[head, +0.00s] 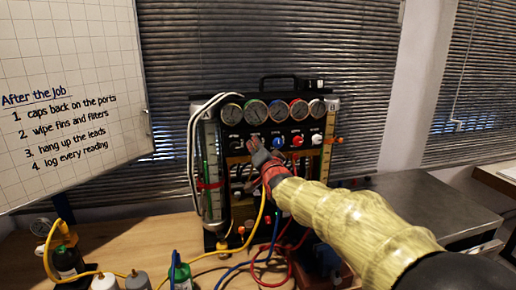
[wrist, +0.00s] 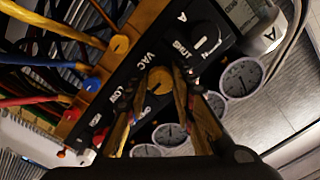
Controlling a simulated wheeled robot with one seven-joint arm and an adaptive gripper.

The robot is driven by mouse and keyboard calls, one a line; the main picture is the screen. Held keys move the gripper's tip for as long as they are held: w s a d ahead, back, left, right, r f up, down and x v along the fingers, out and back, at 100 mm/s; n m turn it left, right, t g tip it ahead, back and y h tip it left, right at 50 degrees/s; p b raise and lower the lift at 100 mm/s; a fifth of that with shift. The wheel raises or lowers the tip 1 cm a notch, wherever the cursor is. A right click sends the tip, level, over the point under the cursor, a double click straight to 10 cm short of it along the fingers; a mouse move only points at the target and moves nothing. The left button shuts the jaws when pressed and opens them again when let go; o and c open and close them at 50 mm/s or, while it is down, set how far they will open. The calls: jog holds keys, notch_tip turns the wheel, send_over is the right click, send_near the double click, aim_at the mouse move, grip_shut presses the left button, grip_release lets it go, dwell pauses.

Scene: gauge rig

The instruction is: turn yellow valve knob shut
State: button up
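The yellow valve knob (wrist: 160,79) is on the black panel below the VAC label in the wrist view. My gripper (wrist: 161,84) reaches to it, with one finger on each side of the knob. The gaps between fingers and knob are very small, and I cannot tell whether the fingers press on it. In the head view my gripper (head: 258,147) is at the panel of the gauge rig (head: 262,86), between a black knob (head: 236,143) and a blue knob (head: 278,142). It hides the yellow knob there.
A red knob (head: 297,141) and a white knob (head: 316,139) continue the row. Several gauges (head: 254,111) sit above. Coloured hoses (head: 262,215) hang below in front. Clear cylinders flank the panel. A whiteboard (head: 70,80) is at left, bottles (head: 68,258) at lower left.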

jog(key=o, duration=0.5)
jog(key=shift+s, duration=0.1)
jog(key=v, duration=1.1)
jog(key=shift+s+d, duration=0.15)
jog(key=shift+s, duration=0.2)
